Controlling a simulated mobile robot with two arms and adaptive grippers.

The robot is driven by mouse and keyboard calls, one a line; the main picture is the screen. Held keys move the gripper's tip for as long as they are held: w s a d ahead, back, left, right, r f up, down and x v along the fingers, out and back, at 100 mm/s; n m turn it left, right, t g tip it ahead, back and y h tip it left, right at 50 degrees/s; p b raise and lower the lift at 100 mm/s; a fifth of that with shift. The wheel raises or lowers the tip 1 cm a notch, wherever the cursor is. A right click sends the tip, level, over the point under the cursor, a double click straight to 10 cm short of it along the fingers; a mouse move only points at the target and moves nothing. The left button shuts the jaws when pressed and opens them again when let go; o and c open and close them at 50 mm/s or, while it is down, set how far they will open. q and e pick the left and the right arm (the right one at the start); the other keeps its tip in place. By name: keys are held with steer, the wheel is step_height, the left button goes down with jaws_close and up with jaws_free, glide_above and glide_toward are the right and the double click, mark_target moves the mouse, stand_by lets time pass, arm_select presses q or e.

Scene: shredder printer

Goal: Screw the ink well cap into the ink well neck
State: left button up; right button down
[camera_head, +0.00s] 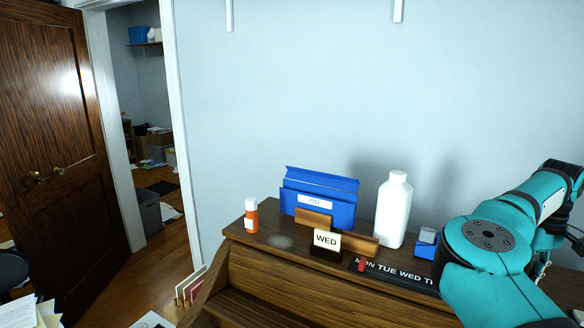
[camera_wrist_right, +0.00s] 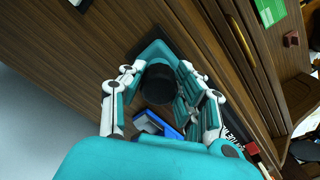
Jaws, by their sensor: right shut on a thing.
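In the right wrist view, my right gripper (camera_wrist_right: 160,84) is shut on a dark round piece (camera_wrist_right: 160,82), which looks like the black ink well cap. Its fingers press on it from both sides. A teal, angular block on a dark base (camera_wrist_right: 155,50) shows just behind the cap and may be the ink well. I cannot tell whether the cap touches its neck, which is hidden. In the head view, my teal right arm covers the right end of the desk top and its gripper is hidden. My left gripper is in neither view.
A white bottle (camera_head: 394,212), blue file holder (camera_head: 318,205), orange pill bottle (camera_head: 251,216), WED sign (camera_head: 326,241) and black day strip (camera_head: 398,274) stand on the wooden desk (camera_head: 262,251). A small blue box (camera_head: 426,243) is beside my right arm.

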steer(key=shift+w, duration=0.1)
steer(key=shift+a+m, duration=0.1)
steer(key=shift+m, duration=0.9)
steer(key=m, duration=0.2)
steer(key=shift+w+m, duration=0.1)
steer(key=shift+m, duration=0.2)
steer(key=shift+f+m, duration=0.1)
steer(key=shift+m, duration=0.5)
steer(key=shift+a+m, duration=0.1)
steer(key=shift+m, duration=1.3)
